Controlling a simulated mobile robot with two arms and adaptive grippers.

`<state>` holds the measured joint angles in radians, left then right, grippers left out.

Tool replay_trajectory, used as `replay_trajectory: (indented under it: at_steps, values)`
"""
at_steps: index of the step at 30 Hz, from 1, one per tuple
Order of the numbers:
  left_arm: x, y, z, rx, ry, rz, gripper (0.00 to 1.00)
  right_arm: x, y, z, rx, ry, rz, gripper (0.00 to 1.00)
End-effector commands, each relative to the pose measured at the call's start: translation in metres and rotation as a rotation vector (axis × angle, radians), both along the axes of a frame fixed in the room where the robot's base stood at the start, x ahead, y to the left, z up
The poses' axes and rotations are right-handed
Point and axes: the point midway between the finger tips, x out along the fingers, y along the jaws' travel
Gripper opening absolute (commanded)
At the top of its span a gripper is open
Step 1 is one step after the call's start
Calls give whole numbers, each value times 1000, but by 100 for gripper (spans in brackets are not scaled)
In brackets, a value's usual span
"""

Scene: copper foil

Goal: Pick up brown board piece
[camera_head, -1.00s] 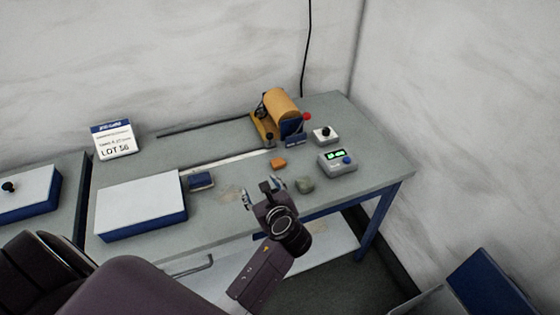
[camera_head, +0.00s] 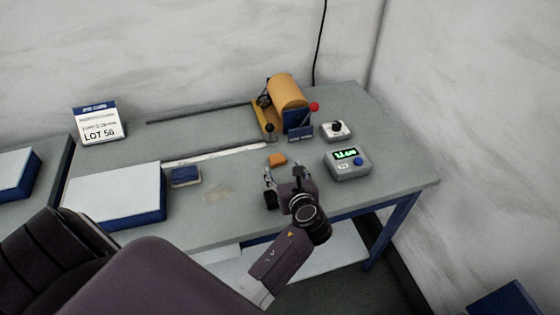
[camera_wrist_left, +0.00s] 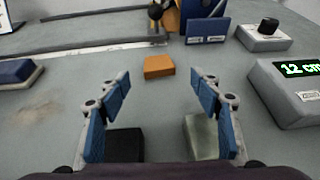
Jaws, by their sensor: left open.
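The brown board piece (camera_head: 277,159) is a small orange-brown block lying flat on the grey workbench (camera_head: 225,225). In the left wrist view, the brown piece (camera_wrist_left: 159,67) lies beyond the fingertips and roughly centred between them. My left gripper (camera_head: 284,174) is open and empty, close on the near side of the piece. Its two blue-padded fingers (camera_wrist_left: 160,82) are spread apart in the wrist view. A black block (camera_wrist_left: 126,145) and a grey-green block (camera_wrist_left: 202,138) lie on the bench near the finger bases, partly hidden. My right gripper is not in view.
A roller device with an orange drum (camera_head: 287,90) stands behind the piece. A display box (camera_head: 347,164) and a small knob box (camera_head: 336,131) stand to the right. A blue block (camera_head: 186,176) and a white-topped box (camera_head: 115,192) are left. Bare bench lies between.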

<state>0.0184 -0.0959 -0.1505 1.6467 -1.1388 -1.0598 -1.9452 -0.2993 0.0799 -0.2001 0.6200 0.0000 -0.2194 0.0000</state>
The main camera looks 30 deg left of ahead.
Motion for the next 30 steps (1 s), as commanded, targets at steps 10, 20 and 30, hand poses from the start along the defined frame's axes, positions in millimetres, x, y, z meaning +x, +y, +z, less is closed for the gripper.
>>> replay_trajectory:
  at_steps: [10, 20, 30]
  values:
    - [26, 25, -15, 1, 3, 1, 59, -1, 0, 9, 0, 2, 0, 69]
    - [44, 43, -28, -2, 1, 1, 59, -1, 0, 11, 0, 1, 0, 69]
    - [44, 43, -28, -1, 0, 1, 42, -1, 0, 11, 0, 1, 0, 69]
